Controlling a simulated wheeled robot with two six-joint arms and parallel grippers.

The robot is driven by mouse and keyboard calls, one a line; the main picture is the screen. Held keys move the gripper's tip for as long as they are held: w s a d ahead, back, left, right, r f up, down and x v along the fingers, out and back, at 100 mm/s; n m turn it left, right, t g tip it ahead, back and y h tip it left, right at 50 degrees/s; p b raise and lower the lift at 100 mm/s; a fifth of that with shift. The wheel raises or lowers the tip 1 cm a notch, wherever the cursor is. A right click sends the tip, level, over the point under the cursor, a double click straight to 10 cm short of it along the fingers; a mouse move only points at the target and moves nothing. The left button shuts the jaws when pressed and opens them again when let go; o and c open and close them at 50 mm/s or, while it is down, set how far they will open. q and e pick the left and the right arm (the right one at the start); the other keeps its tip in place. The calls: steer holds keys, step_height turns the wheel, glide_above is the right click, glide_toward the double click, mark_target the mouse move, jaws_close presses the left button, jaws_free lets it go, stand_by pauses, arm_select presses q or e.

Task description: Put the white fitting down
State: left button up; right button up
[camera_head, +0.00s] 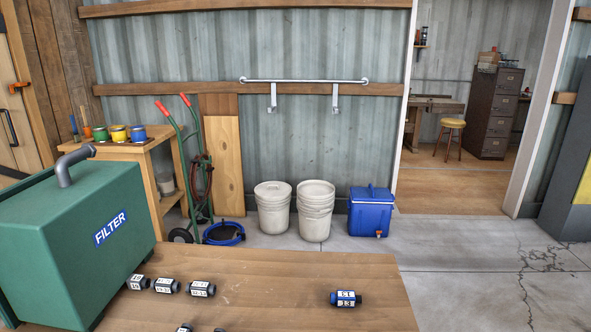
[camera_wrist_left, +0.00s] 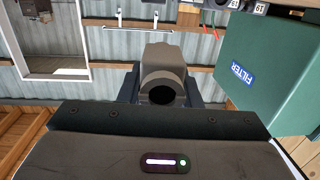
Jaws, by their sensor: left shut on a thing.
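In the left wrist view my left gripper (camera_wrist_left: 161,90) is shut on a fitting (camera_wrist_left: 167,58). The fitting looks dull grey-brown in the shade, with a round dark opening facing the camera; I cannot confirm from its colour that it is the white one. Dark fingers show on both sides of it. Neither gripper shows in the head view. On the wooden table (camera_head: 270,280) in the head view, dark fittings with white labels lie in a row (camera_head: 167,286) at left. A blue-and-black fitting (camera_head: 346,298) lies at right.
A green filter box (camera_head: 75,240) with a grey pipe stands at the table's left. More fittings (camera_head: 184,328) are cut off at the bottom edge. The table between the row and the blue fitting is clear. Buckets (camera_head: 315,215) and a blue cooler (camera_head: 369,212) stand on the floor behind.

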arm_select(q)
steer(key=shift+w, duration=0.1)
stand_by(0.3)
steer(key=shift+w+a+f, duration=0.1)
steer(key=shift+w+a, duration=0.05)
steer(key=shift+w, duration=0.05)
steer(key=shift+m+h, duration=0.6)
steer(key=shift+h, duration=0.3)
steer(key=w+a, duration=0.2)
steer(key=w+a+b, duration=0.1)
steer(key=w, duration=0.1)
steer(key=w+a, duration=0.2)
steer(key=shift+w+a+f+b, duration=0.3)
steer(key=shift+w+f, duration=0.05)
steer(key=shift+w, duration=0.05)
steer(key=w+a+r+b, duration=0.1)
steer(key=w+a+r, duration=0.3)
steer(key=w+a, duration=0.3)
steer(key=a, duration=0.3)
steer(key=shift+y, duration=0.3)
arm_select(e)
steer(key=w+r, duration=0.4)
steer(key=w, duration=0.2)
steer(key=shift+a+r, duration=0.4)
